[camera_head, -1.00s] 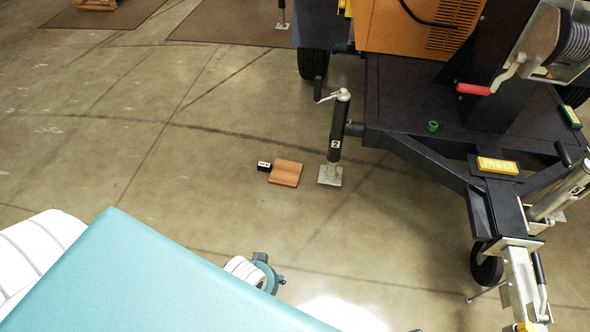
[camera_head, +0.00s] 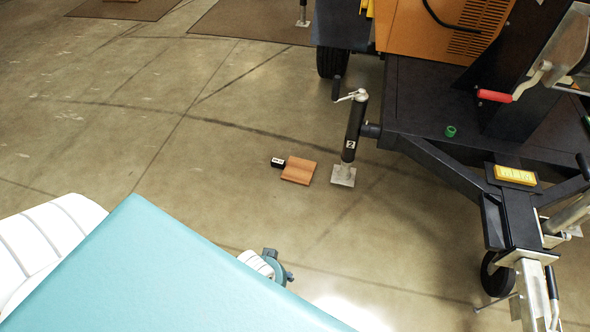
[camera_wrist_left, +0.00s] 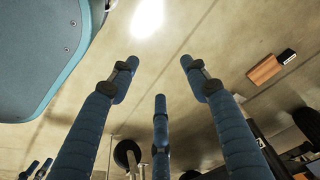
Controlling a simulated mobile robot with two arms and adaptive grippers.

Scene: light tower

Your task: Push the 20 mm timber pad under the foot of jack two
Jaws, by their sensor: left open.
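The timber pad (camera_head: 298,170) is a flat orange-brown square lying on the floor, just left of jack two. Jack two (camera_head: 352,135) is a dark upright tube with a "2" label. Its pale square foot (camera_head: 343,176) stands apart from the pad, with a narrow gap between. The left wrist view also shows the pad (camera_wrist_left: 265,69) at the upper right. My left gripper (camera_wrist_left: 158,78) is open and empty, its three fingers spread, away from the pad. Small blue fingers, seemingly my right gripper (camera_wrist_left: 36,168), show at the lower left.
A small black labelled block (camera_head: 278,162) sits against the pad's left side. The trailer drawbar (camera_head: 445,168) and its small wheel (camera_head: 496,274) are at the right. The floor in front and left of the pad is clear. Brown mats (camera_head: 255,20) lie at the back.

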